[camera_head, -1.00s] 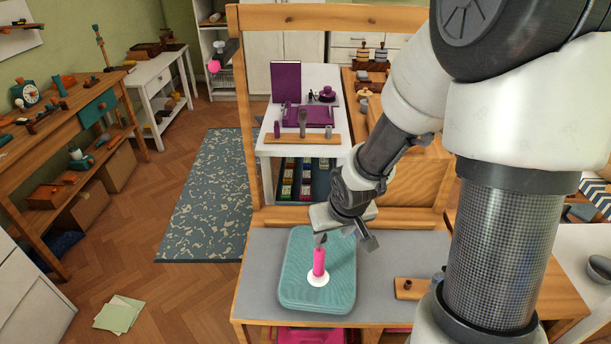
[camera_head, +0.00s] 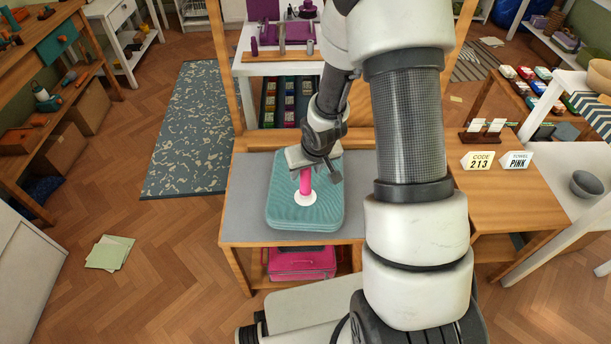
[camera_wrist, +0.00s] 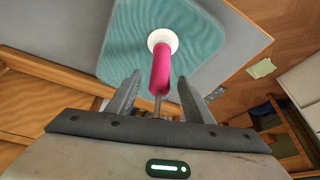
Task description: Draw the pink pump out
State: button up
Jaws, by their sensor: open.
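The pink pump (camera_head: 305,182) stands upright from a white round collar (camera_head: 305,198) on the teal bag (camera_head: 290,219), which lies flat on the grey table top. In the wrist view the pink pump (camera_wrist: 160,68) points toward my gripper, with a thin grey rod at its near end. My gripper (camera_head: 309,171) is over the pump's top, its lower part partly hiding the pump in the head view. In the wrist view my gripper (camera_wrist: 160,88) is open, one finger on each side of the pump's near end, with gaps on both sides.
A pink case (camera_head: 300,263) sits on the shelf under the table. A wooden frame (camera_head: 222,70) rises behind the bag. The grey top (camera_head: 240,200) left of the bag is bare.

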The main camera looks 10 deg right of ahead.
jog(key=shift+x, duration=1.2)
grip_shut()
jog(key=shift+r+p, duration=1.4)
jog(key=shift+r, duration=0.75)
